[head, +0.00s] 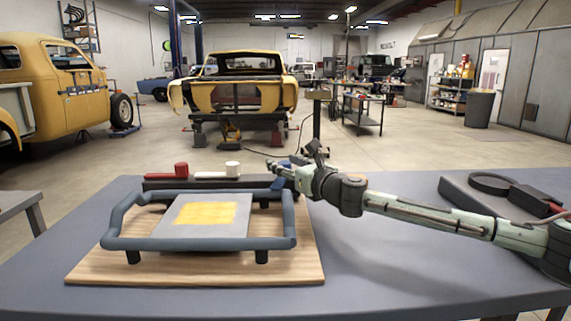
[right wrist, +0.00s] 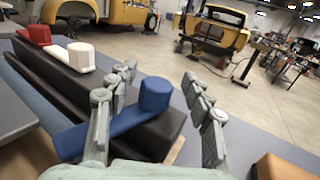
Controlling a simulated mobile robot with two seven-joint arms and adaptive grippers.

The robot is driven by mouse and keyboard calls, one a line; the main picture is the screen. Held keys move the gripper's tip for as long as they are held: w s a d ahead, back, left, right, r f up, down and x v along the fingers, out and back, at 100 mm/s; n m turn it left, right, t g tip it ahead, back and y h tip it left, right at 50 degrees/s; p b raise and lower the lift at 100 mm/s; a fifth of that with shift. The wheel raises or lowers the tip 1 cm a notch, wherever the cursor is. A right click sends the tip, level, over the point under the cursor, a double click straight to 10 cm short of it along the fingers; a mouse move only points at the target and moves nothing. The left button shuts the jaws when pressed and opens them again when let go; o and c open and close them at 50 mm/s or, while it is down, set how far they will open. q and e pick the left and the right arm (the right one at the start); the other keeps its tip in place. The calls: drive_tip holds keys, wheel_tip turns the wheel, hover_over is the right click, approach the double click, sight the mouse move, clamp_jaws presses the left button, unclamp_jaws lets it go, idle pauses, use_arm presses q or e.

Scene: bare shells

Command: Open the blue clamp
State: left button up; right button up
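The blue clamp (right wrist: 152,97) is a flat lever with a round knob at one end. In the right wrist view its lever slants across the dark bar (right wrist: 160,135). In the head view only a bit of the blue clamp (head: 279,182) shows; my right gripper hides the rest. My right gripper (right wrist: 158,90) is open, its two fingers on either side of the knob, with visible gaps to it. In the head view the right gripper (head: 280,170) is at the bar's right end. My left gripper is not in view.
A red clamp (head: 181,170) and a white clamp (head: 232,169) lie along the bar. In front, a blue-grey tubular frame (head: 200,243) surrounds a grey plate (head: 178,222) with a yellow square, on a wooden board (head: 95,275).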

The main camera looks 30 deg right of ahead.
drive_tip(key=shift+a, duration=0.1)
drive_tip(key=s, duration=0.4)
drive_tip(key=s+d, duration=0.1)
drive_tip(key=s, duration=0.7)
drive_tip(key=shift+d, duration=0.15)
drive_tip(key=shift+c, duration=0.3)
